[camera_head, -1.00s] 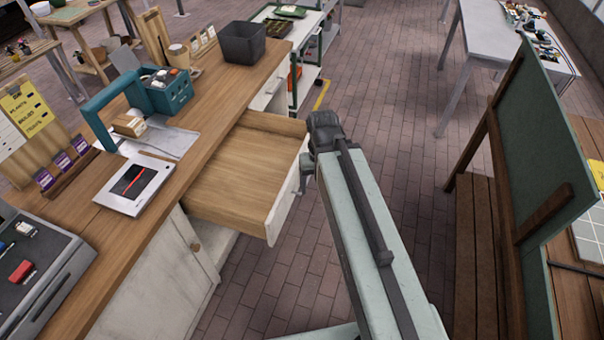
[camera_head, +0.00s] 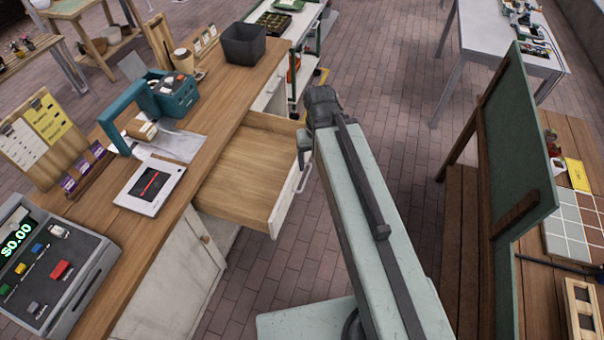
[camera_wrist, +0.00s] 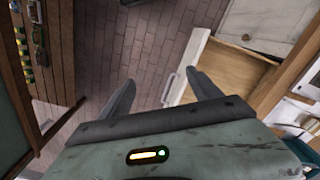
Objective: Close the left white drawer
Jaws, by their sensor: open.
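The white drawer (camera_head: 245,180) is pulled out from the wooden counter, with a bare wooden inside and a white front. Its handle (camera_head: 304,178) is on the front panel. In the wrist view the drawer (camera_wrist: 228,75) is at the right, and its pale handle (camera_wrist: 168,88) appears between my fingertips. My gripper (camera_wrist: 162,90) is open and empty, its two dark fingers spread in front of the drawer front. In the head view my arm reaches up close to the drawer's right side; the fingers are mostly hidden there. I cannot tell whether they touch the drawer.
The counter top holds a cash register (camera_head: 50,265), a tablet (camera_head: 150,186), a teal tool carrier (camera_head: 172,95) and a dark bin (camera_head: 244,43). A white cabinet door (camera_head: 175,285) is below. A green board (camera_head: 515,150) and bench stand at the right.

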